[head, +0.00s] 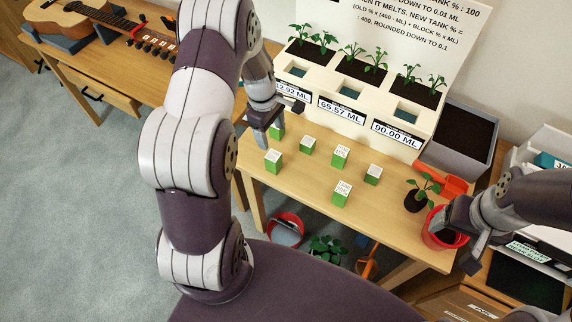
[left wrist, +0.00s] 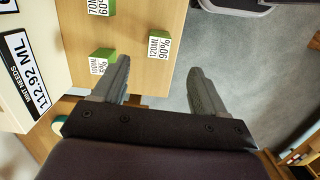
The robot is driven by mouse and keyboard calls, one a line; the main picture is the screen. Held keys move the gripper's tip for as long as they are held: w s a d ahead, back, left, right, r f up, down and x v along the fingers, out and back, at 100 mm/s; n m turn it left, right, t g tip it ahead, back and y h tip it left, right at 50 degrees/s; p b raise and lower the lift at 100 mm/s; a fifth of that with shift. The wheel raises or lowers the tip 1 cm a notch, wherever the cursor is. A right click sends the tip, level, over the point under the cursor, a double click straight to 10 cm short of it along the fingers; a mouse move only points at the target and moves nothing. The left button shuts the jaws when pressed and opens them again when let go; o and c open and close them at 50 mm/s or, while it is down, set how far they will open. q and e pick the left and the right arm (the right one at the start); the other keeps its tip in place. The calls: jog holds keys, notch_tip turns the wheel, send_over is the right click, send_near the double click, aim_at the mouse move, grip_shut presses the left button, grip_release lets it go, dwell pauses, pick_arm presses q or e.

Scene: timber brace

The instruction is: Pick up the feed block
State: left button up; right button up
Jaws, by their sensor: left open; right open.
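Several small green-and-white feed blocks stand on the wooden table. One block (head: 273,160) is near the left edge; in the left wrist view it reads 120ML 90% (left wrist: 159,46). Another block (head: 278,131) is partly hidden by my left gripper (head: 272,122); in the left wrist view this 100ML block (left wrist: 98,62) is partly behind the left finger. A 70ML 60% block (left wrist: 101,6) is at the top edge of that view. My left gripper (left wrist: 155,92) is open and empty above the table's end. My right gripper (head: 474,256) is open beside a red pot (head: 442,232).
A white planter (head: 345,80) with seedlings stands at the table's back, with labels 65.57 ML and 90.00 ML. A loose potted plant (head: 415,200) and red trowel (head: 448,180) are on the right. The table's front middle (head: 300,185) is clear. A guitar bench (head: 110,70) stands left.

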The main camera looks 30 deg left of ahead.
pick_arm(q)
notch_tip(320, 180, down, 12)
jog(key=shift+f+p, duration=0.2)
jog(key=shift+p, duration=0.6)
jog(key=shift+f, duration=0.25)
jog(key=shift+d, duration=0.1)
pick_arm(e)
jog(key=shift+a+r, duration=0.5)
jog(key=shift+r, duration=0.35)
pick_arm(q)
jog(key=c, duration=1.1)
pick_arm(e)
jog(key=shift+s, duration=0.1)
pick_arm(q)
jog(key=shift+r, duration=0.1)
